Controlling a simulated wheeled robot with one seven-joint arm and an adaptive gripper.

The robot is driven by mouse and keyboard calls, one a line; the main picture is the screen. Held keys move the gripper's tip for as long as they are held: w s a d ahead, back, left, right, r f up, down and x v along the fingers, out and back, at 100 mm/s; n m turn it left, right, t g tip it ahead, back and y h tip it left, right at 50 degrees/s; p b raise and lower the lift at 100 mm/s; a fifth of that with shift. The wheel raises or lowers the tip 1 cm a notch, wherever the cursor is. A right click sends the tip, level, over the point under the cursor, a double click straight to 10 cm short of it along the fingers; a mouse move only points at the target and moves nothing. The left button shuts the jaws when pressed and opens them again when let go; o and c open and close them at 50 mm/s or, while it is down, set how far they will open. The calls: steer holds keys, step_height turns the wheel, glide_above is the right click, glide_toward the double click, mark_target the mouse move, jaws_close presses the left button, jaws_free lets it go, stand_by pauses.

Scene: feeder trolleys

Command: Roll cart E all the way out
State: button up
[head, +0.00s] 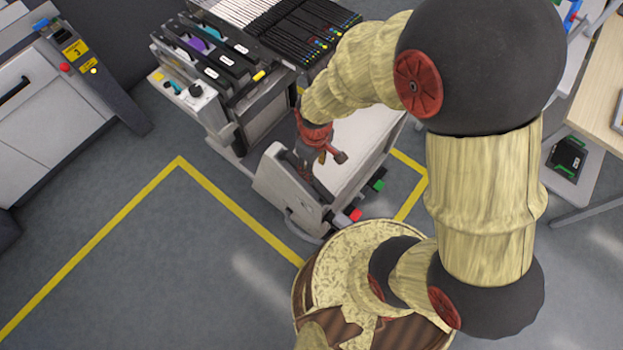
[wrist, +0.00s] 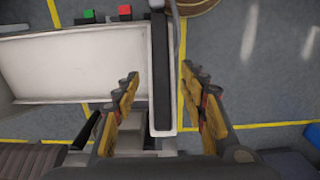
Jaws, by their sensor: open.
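The cart (head: 352,150) with a pale flat top stands below my arm in the head view, at the front of a machine; no letter on it is readable. Its pale top (wrist: 75,65) fills the left of the wrist view. A dark handle bar (wrist: 161,85) runs along the cart's end. My gripper (wrist: 160,72) is open, one finger on each side of the bar, with gaps visible. In the head view my gripper (head: 320,160) is over the cart's near end, its fingers partly hidden by the end panel (head: 285,195).
Red (head: 353,215) and green (head: 377,185) pedals sit low on the cart's side. The machine (head: 262,95) with feeder slots is behind. Yellow lines (head: 235,207) mark the floor. A white cabinet (head: 45,110) stands left, a table (head: 605,90) right. Floor at lower left is clear.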

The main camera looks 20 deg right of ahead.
steer(key=b, duration=0.1)
steer(key=f+b, duration=0.1)
steer(key=w+f+b, duration=0.1)
steer(key=b, duration=0.1)
steer(key=shift+a+f, duration=0.25)
steer(key=shift+a, duration=0.05)
steer(key=b, duration=0.3)
steer(key=shift+w+a+f, duration=0.1)
steer(key=shift+w+a, duration=0.05)
steer(key=shift+a, duration=0.05)
step_height(320, 180, down, 8)
steer(key=b, duration=0.3)
steer(key=shift+r, duration=0.25)
steer(key=shift+c, duration=1.4)
steer(key=c, duration=0.7)
jaws_close()
